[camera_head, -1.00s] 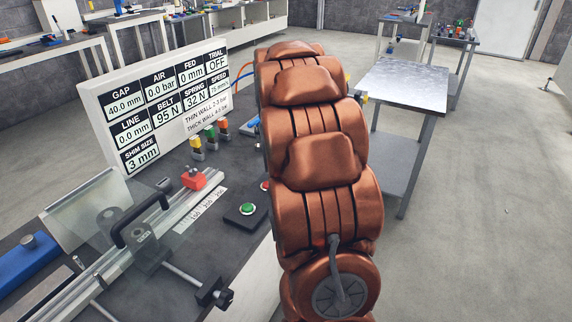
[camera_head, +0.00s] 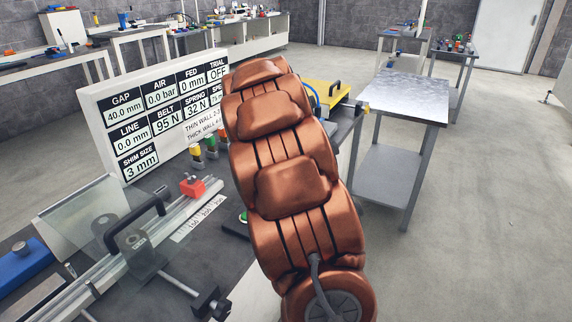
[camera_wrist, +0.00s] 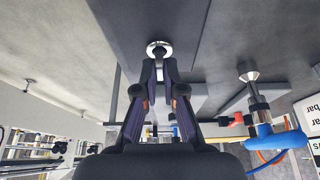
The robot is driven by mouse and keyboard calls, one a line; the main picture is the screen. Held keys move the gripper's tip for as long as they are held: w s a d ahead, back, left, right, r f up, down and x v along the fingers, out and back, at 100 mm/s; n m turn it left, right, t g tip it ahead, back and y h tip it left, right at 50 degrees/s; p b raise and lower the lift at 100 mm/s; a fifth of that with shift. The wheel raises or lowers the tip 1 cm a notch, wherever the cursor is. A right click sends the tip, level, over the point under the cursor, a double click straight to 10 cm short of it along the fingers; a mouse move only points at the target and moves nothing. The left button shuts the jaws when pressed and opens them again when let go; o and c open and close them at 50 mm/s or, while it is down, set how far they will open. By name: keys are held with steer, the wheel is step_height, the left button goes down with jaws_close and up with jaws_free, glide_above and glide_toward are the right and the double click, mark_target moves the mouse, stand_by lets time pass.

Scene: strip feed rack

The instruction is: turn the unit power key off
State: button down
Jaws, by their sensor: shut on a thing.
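In the wrist view my gripper (camera_wrist: 159,66) is shut at a round silver fitting (camera_wrist: 159,46) on a dark grey panel (camera_wrist: 135,22). The fitting appears to be the power key's switch. The fingertips cover its middle, so the key's shape and angle are hidden. In the head view my arm hides both the gripper and the key. The white display board (camera_head: 90,103) shows air 0.0 bar, line 0.0 mm and gap 40.0 mm.
A blue fitting with a silver cone (camera_wrist: 249,76) stands close right of my gripper in the wrist view. In the head view a red block (camera_head: 192,187) and a clamp with a black handle (camera_head: 135,222) lie left of my arm. A metal-topped table (camera_head: 405,95) stands right.

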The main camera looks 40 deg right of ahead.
steer(key=c, duration=1.3)
jaws_free()
steer(key=shift+r, duration=0.15)
steer(key=v, duration=1.1)
steer(key=shift+a+r, duration=0.25)
steer(key=shift+r, duration=0.05)
